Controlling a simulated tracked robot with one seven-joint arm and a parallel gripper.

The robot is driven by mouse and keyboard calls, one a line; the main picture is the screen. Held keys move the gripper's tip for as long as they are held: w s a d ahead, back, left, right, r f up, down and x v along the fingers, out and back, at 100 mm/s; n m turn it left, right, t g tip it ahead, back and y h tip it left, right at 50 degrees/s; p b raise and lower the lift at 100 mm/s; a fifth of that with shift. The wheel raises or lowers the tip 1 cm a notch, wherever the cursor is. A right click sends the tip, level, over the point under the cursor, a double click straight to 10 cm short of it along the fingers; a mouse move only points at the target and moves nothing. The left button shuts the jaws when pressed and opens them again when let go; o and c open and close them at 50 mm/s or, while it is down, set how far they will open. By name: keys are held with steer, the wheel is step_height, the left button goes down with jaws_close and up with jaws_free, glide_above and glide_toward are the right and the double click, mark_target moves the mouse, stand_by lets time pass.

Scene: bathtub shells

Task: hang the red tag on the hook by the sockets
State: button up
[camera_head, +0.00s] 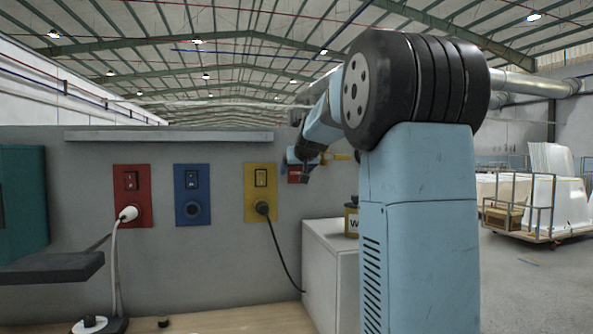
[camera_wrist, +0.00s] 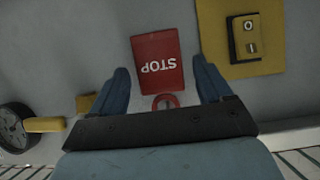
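The red tag (camera_wrist: 157,66) reads STOP, upside down in the wrist view, in front of the grey wall. Its red ring (camera_wrist: 165,99) is close to my gripper's dark palm edge. My gripper (camera_wrist: 161,70) is open, with a blue finger on each side of the tag and a visible gap on both sides. In the head view, part of the tag (camera_head: 294,175) shows beside my gripper (camera_head: 303,169), right of the yellow socket panel (camera_head: 261,187). I cannot make out a hook; what supports the tag is hidden.
Red (camera_head: 132,190) and blue (camera_head: 192,212) socket panels are farther left. A black cable runs from the yellow panel. A round gauge (camera_wrist: 14,128) and yellow handle (camera_wrist: 45,124) are beside my gripper. A canister (camera_head: 352,218) stands on a white cabinet (camera_head: 325,245).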

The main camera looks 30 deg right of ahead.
steer(key=shift+s, duration=0.15)
steer(key=v, duration=1.3)
steer(key=shift+s+a+r, duration=0.1)
steer(key=shift+s, duration=0.1)
steer(key=s+a+f+g, duration=0.2)
steer(key=s+a+f, duration=0.3)
steer(key=s+f, duration=0.4)
steer(key=s+a+f+n+g+y, duration=0.1)
steer(key=s+a+f+g, duration=0.1)
steer(key=s+a+f, duration=0.4)
steer(key=s+a+f+n+g+y, duration=0.1)
steer(key=s+a+f, duration=0.4)
steer(key=s+f, duration=0.7)
steer(key=shift+s+a+f+g, duration=0.15)
steer(key=shift+s+g, duration=0.2)
steer(key=shift+s, duration=0.55)
steer(key=shift+s+a+f+g, duration=0.1)
steer(key=shift+s+a+g, duration=0.2)
steer(key=shift+s, duration=0.55)
steer(key=shift+d, duration=0.1)
